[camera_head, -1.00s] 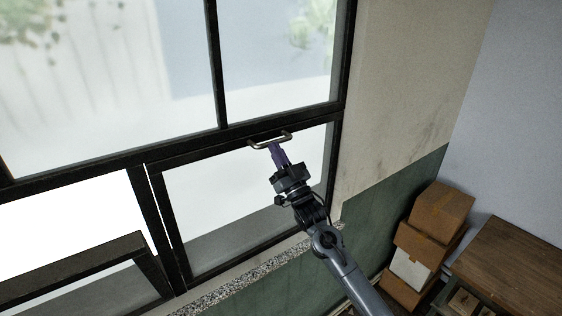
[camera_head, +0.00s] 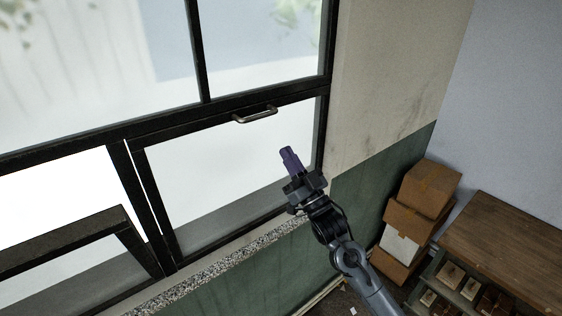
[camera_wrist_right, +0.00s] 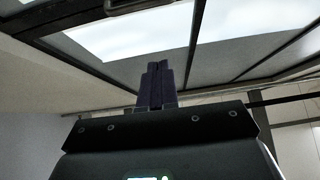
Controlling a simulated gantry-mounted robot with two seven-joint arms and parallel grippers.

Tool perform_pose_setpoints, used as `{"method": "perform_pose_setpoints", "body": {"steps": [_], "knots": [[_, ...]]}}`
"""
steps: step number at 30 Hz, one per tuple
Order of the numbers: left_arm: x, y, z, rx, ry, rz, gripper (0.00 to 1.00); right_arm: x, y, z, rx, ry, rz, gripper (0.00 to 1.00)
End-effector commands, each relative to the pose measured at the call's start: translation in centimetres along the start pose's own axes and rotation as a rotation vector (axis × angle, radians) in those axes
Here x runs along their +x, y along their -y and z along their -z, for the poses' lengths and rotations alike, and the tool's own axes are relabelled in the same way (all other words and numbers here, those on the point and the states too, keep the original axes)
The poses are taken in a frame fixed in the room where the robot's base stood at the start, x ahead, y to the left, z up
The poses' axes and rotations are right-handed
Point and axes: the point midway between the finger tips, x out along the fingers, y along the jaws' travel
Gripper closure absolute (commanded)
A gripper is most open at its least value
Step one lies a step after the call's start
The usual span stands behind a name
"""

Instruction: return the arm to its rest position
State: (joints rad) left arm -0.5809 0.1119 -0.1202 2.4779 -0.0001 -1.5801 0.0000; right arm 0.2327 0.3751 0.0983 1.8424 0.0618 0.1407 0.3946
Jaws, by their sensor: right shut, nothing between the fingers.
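My right gripper (camera_head: 289,157) has purple fingers that are shut and empty. It stands in front of the lower right window pane, apart from the metal handle (camera_head: 255,115), which lies above and to its left on the window's dark top rail. In the right wrist view the shut fingers (camera_wrist_right: 157,72) point up toward the bright window (camera_wrist_right: 130,38). The right window sash looks shut in its frame. My left gripper is not in view.
A speckled stone sill (camera_head: 220,262) runs below the window. Stacked cardboard boxes (camera_head: 427,190) and a wooden table (camera_head: 510,245) with shelves stand to the right. The left sash (camera_head: 75,235) is tilted out. The wall between window and boxes is clear.

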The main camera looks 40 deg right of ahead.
Motion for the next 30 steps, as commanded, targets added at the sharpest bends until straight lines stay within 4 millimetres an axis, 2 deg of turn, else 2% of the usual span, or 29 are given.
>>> {"method": "perform_pose_setpoints", "body": {"steps": [6,8,11,14,17,21,23,24,27,30], "knots": [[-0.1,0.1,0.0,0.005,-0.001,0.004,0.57,-1.4,0.0,-0.6,0.001,0.022,-0.001,1.00],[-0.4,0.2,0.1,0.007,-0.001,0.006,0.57,-2.4,0.1,-1.5,0.005,0.050,-0.003,1.00],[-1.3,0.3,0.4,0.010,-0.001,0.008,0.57,-5.0,0.8,-4.0,0.025,0.125,-0.005,1.00],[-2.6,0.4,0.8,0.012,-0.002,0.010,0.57,-9.1,3.2,-6.0,0.069,0.216,0.006,1.00],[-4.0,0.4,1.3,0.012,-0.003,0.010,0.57,-14.5,6.6,-7.7,0.126,0.386,0.000,1.00],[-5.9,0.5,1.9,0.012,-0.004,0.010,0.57,-23.3,11.4,-9.4,0.156,0.768,-0.033,1.00],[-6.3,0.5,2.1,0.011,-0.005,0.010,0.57,-26.8,13.0,-9.5,0.151,0.928,-0.036,1.00],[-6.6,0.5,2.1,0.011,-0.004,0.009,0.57,-28.9,13.9,-9.3,0.144,1.028,-0.034,1.00],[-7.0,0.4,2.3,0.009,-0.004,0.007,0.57,-33.5,15.8,-8.2,0.118,1.263,-0.016,1.00],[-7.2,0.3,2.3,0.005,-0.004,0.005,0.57,-36.9,17.0,-6.7,0.080,1.458,0.018,1.00]]}}
